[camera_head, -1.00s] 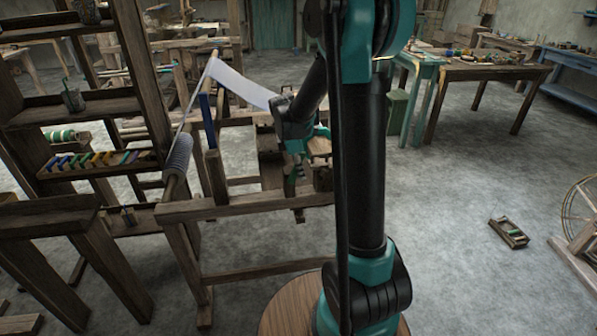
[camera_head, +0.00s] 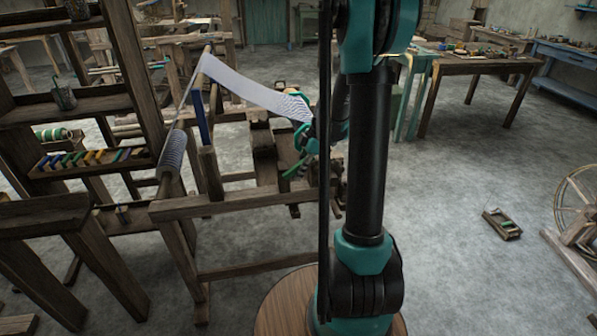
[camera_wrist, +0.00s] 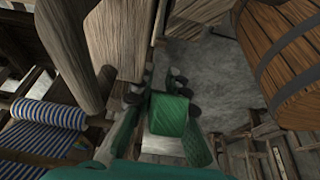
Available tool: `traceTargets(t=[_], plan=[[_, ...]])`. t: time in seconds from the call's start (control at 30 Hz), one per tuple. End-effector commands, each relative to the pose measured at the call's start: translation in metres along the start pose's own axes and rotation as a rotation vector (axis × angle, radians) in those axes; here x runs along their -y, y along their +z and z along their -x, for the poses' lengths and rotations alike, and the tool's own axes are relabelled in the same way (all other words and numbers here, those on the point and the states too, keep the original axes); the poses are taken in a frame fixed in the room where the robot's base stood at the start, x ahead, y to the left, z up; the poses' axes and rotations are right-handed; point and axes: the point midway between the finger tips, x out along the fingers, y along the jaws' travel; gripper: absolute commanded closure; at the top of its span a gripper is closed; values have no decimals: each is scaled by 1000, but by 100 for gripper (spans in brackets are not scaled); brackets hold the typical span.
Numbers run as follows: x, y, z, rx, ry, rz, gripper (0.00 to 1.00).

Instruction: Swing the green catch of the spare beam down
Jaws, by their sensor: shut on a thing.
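The green catch (camera_head: 296,168) shows in the head view at the right part of the loom, slanting from lower left up toward my gripper (camera_head: 310,142). My gripper is partly hidden behind my own arm there. In the wrist view a green block (camera_wrist: 168,115), which looks like the end of the catch, sits between the two fingertips of my gripper (camera_wrist: 164,98), and the jaws are shut on it. Wooden loom posts (camera_wrist: 117,45) stand just beyond the fingers. I cannot tell for sure which timber is the spare beam.
The striped cloth roll (camera_wrist: 48,115) lies left of my gripper in the wrist view, and a wooden barrel (camera_wrist: 285,60) stands close at right. A long white cloth (camera_head: 240,85) spans the loom. The floor right of my arm is mostly open.

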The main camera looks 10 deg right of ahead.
Motion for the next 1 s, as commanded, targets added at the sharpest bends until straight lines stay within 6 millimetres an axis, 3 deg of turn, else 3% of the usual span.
traceTargets(t=[0.43, 0.47, 0.6, 1.0], plan=[[0, 0, 0, -9, 1, 0, 100], [0, 0, 0, -9, 1, 0, 82], [0, 0, 0, -8, 0, 0, 65], [0, 0, 6, -8, 0, -1, 64]])
